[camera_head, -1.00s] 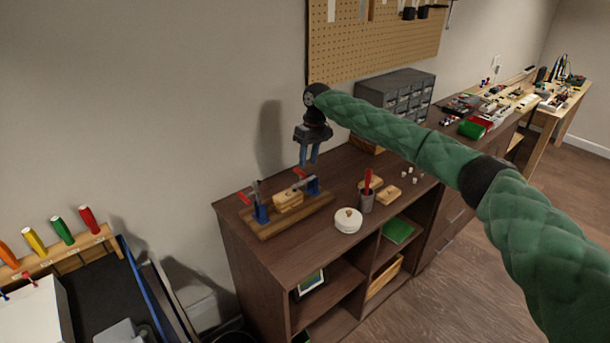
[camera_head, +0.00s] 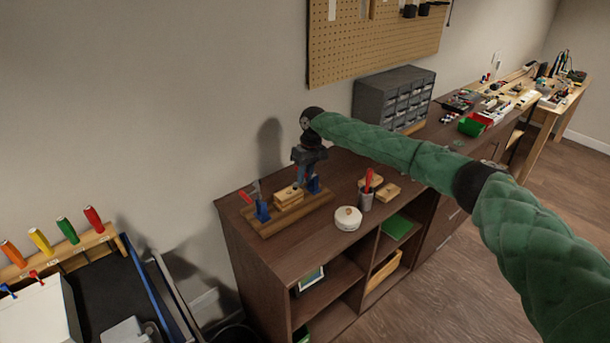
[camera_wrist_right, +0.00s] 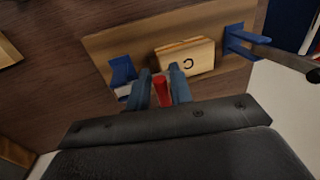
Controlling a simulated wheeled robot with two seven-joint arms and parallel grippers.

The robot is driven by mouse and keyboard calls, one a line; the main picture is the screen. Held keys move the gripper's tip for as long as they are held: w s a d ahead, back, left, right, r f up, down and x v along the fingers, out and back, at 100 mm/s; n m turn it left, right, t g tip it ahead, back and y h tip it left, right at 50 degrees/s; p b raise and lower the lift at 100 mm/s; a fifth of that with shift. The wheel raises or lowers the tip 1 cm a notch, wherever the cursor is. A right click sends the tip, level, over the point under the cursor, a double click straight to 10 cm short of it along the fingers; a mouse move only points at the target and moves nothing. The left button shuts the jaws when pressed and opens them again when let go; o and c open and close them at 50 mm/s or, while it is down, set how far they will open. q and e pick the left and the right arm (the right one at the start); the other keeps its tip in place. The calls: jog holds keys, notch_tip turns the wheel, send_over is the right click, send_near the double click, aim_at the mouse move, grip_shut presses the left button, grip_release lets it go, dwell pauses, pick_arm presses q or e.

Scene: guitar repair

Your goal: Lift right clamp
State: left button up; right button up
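The right clamp (camera_head: 313,185) is blue with a red handle and stands at the right end of a wooden board (camera_head: 268,231) on the dark cabinet. It also shows in the right wrist view (camera_wrist_right: 122,72), where its red handle (camera_wrist_right: 162,92) lies between my fingers. My right gripper (camera_head: 304,174) is lowered over this clamp and looks open, with its fingers (camera_wrist_right: 162,84) on either side of the handle. It partly hides the clamp in the head view. The left clamp (camera_head: 262,210) stands at the board's other end. My left gripper is not in view.
A wooden block (camera_head: 289,196) lies between the clamps. A white round container (camera_head: 347,219) and a grey cup (camera_head: 366,200) with a red tool stand to the right. A grey drawer unit (camera_head: 393,97) and pegboard (camera_head: 375,40) are behind.

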grip_shut()
